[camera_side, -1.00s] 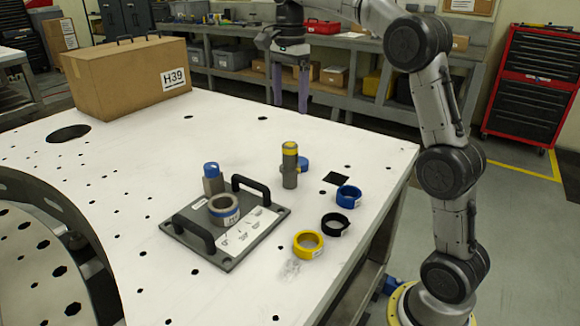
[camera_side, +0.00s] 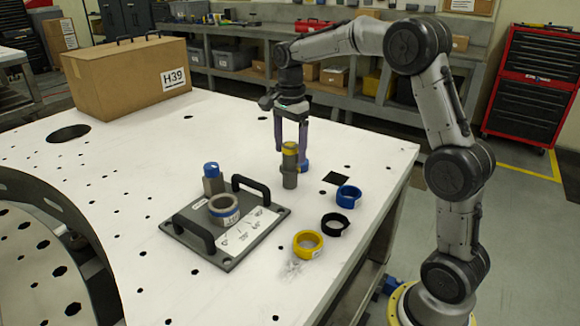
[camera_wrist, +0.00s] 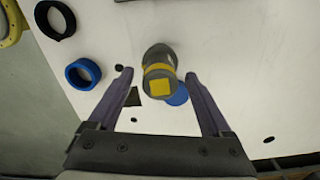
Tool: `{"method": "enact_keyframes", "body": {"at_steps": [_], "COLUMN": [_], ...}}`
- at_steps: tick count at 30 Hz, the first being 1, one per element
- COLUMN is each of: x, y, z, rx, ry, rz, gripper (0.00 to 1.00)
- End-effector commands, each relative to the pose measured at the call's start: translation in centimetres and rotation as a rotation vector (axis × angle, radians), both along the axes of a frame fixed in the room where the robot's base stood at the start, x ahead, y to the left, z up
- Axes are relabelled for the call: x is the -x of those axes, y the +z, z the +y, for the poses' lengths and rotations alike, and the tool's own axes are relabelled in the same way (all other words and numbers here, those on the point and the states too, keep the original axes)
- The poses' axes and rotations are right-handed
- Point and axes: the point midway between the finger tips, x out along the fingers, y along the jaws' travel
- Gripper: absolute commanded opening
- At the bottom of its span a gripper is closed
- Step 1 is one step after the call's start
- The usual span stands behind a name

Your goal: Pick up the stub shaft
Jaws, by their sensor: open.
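A grey upright cylinder with a yellow band near its top (camera_side: 289,172) stands on the white table; it looks like the stub shaft. In the wrist view the cylinder (camera_wrist: 159,60) shows a yellow square mark on its top. My gripper (camera_side: 291,150) points down at it, open and empty. In the wrist view my gripper (camera_wrist: 158,76) has one finger toward each side of the cylinder, with gaps showing. I cannot tell how far the tips are from it.
A blue disc (camera_side: 303,164) lies right behind the cylinder. Blue (camera_side: 348,196), black (camera_side: 334,224) and yellow (camera_side: 308,243) rings lie near the table's right edge. The plate has two black handles and a grey ring (camera_side: 223,208). A cardboard box (camera_side: 125,75) stands at the back left.

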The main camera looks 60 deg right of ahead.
Motion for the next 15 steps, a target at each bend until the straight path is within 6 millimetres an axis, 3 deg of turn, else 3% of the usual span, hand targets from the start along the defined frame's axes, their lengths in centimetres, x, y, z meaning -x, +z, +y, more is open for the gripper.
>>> {"method": "enact_keyframes", "body": {"at_steps": [8,15], "x": [-0.01,-0.01], "y": [-0.28,-0.26], "z": [0.0,0.0], "rx": [0.0,0.0], "ry": [0.0,0.0], "rz": [0.0,0.0], "gripper": [0.81,0.38]}}
